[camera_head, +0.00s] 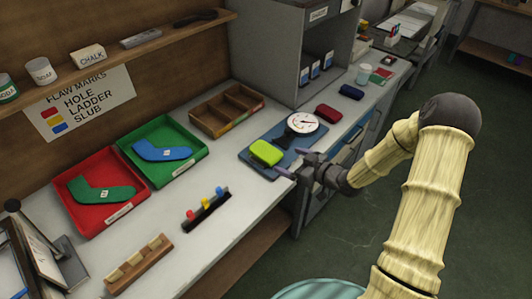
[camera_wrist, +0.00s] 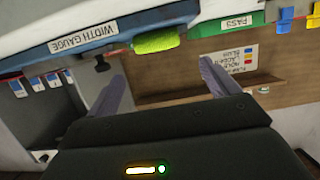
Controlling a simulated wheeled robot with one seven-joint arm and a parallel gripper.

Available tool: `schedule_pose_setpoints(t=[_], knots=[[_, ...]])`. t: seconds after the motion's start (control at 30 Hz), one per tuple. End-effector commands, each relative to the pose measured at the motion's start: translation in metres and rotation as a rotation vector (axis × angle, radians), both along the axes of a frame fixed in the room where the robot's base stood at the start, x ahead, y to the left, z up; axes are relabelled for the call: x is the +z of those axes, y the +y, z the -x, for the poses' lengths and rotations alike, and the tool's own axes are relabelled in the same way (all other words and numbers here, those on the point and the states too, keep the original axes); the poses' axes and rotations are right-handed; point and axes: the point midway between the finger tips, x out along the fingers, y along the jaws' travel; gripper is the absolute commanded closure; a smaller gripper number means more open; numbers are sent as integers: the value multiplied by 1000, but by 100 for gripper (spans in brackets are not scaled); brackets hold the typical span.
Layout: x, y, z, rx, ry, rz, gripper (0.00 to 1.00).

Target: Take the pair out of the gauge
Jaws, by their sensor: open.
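The width gauge (camera_head: 247,158) is a blue plate with a round white dial (camera_head: 302,122), lying on the counter near its front edge. A lime-green folded pair (camera_head: 266,152) sits on the plate to the left of the dial. In the wrist view the gauge's labelled edge (camera_wrist: 120,29) is at the upper left, and the pair (camera_wrist: 157,38) sticks out past that edge. My gripper (camera_head: 293,162) is just right of the pair, apart from it. Its two fingers (camera_wrist: 162,72) are spread and empty in the wrist view, with the pair beyond them.
A red tray (camera_head: 62,192) holds a green sock, and a green tray (camera_head: 133,134) holds a blue sock. An empty wooden divided box (camera_head: 226,112) stands behind the gauge. A dark red case (camera_head: 328,113) lies to its right. A peg rack (camera_head: 207,208) stands on the front left counter.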

Motion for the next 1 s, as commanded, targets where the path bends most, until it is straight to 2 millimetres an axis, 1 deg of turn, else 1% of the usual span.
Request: schedule_pose_setpoints(t=[0.03,0.1,0.2,0.3,0.67,1.0], knots=[[-2,8,-5,3,0,-1,13],[-6,17,-12,2,0,-1,13],[-10,27,-20,2,0,0,13],[-12,31,-24,-1,0,0,13],[-13,34,-26,0,1,-1,13],[-25,67,-52,1,0,-1,13]])
